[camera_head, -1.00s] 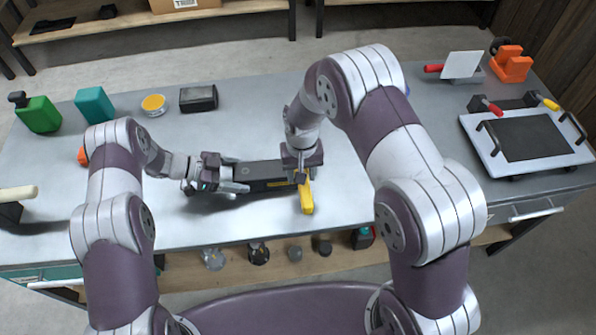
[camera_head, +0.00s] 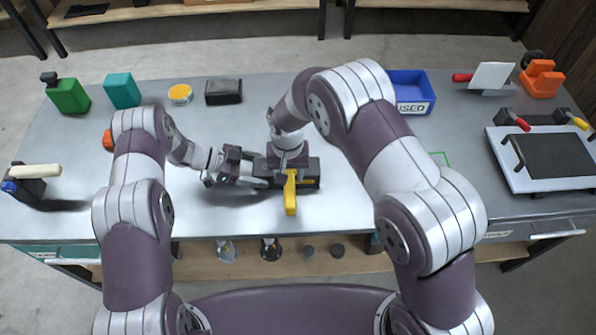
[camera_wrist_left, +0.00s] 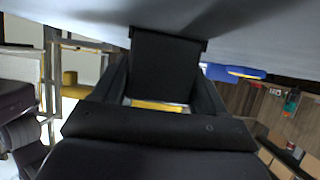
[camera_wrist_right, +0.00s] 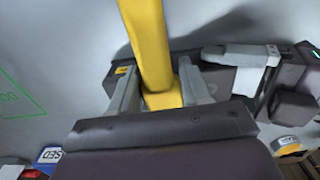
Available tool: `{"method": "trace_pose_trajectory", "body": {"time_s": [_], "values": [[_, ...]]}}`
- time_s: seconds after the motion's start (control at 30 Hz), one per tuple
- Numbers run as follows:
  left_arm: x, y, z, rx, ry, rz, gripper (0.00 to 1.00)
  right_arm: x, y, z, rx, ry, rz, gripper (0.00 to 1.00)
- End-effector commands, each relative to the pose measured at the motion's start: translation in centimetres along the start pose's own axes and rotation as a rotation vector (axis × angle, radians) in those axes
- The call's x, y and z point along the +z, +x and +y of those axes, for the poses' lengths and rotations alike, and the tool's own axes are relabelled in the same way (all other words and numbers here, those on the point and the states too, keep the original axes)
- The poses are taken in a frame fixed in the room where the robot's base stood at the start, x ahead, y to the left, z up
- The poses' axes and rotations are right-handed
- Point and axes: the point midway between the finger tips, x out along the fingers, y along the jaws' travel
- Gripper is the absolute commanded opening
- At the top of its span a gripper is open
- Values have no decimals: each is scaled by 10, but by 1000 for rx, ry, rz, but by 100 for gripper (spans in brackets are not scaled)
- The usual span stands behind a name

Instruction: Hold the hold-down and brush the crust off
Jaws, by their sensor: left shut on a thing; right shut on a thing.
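The hold-down (camera_head: 309,172) is a dark bar lying on the bench in the middle of the head view. My left gripper (camera_head: 256,177) is shut on its left end, and the dark end fills the jaws in the left wrist view (camera_wrist_left: 165,62). My right gripper (camera_head: 290,169) is shut on a yellow-handled brush (camera_head: 291,195), held over the middle of the bar with its handle toward me. The right wrist view shows the yellow handle (camera_wrist_right: 146,40) between the fingers. The bristles and any crust are hidden.
A blue bin (camera_head: 424,86) marked USED stands behind my right arm. A tray with a dark plate (camera_head: 553,155) is at right. A green bottle (camera_head: 69,96), a teal box (camera_head: 122,90), a yellow-topped tin (camera_head: 180,94) and a black block (camera_head: 223,91) line the back left.

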Motion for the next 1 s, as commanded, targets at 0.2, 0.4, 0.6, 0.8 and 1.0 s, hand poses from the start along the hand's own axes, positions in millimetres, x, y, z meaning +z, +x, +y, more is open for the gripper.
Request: {"method": "trace_pose_trajectory", "body": {"time_s": [0.2, 0.4, 0.6, 0.8, 1.0], "values": [[0, 0, 0, 0, 0, 1, 43, 0, 0, -14, 0, 0, 0, 22], [0, 0, 0, 0, 0, 0, 43, -1, -3, -13, -1, 0, 1, 22], [0, 0, 0, 0, 0, 0, 43, -1, -28, -13, -1, 0, 2, 22], [0, 0, 0, 0, 0, 0, 43, -1, -53, -13, -1, 0, 3, 22], [0, 0, 0, 0, 0, 0, 43, 0, -61, -13, 0, 0, 0, 22]]}}
